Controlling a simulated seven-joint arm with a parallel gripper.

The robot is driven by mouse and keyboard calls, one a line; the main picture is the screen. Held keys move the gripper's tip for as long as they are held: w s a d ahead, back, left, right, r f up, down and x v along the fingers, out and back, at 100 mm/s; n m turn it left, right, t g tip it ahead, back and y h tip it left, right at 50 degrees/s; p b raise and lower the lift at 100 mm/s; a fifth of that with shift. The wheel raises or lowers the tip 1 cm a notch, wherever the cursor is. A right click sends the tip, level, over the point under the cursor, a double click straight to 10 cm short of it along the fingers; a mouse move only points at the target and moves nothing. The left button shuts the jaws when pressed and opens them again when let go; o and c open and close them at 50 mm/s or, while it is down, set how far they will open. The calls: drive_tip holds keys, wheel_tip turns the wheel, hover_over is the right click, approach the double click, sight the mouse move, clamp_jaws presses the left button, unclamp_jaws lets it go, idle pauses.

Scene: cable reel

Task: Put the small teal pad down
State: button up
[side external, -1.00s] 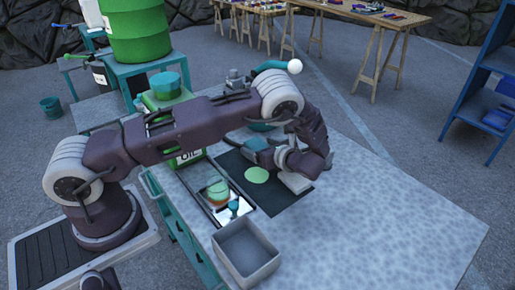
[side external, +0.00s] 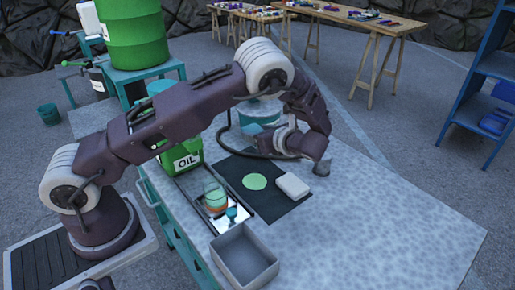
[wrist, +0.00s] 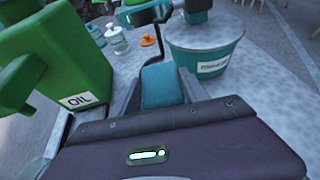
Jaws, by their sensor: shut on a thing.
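The small teal pad (wrist: 162,86) is between the two grey fingers of my gripper (wrist: 162,92) in the wrist view. My gripper is shut on it, and the pad's far end stands out between the fingers. In the side view my gripper (side external: 250,144) is above the table, behind the dark mat, pointing left towards the oil can. The pad cannot be made out clearly there. Whether it touches the table cannot be told.
The green oil can (side external: 186,156) stands left and a teal labelled tub (wrist: 205,45) right of my gripper. The dark mat (side external: 235,170) holds a light green disc (side external: 254,181) and a white block (side external: 293,185). A grey bin (side external: 244,255) is in front. The table's right side is clear.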

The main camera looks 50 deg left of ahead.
sight(254, 185)
drive_tip(key=s+d+r+m+t, duration=0.2)
drive_tip(key=s, duration=0.1)
drive_tip(key=shift+d+r+t+h, duration=0.1)
drive_tip(key=shift+r+t+h, duration=0.2)
drive_tip(key=shift+r+h, duration=0.1)
drive_tip(key=s+d+m+t+h, duration=0.3)
drive_tip(key=s+d+m+t, duration=0.1)
drive_tip(key=d+m+t, duration=0.15)
drive_tip(key=f, duration=1)
drive_tip(key=shift+s+d, duration=0.15)
drive_tip(key=shift+s, duration=0.2)
drive_tip(key=shift+f, duration=0.2)
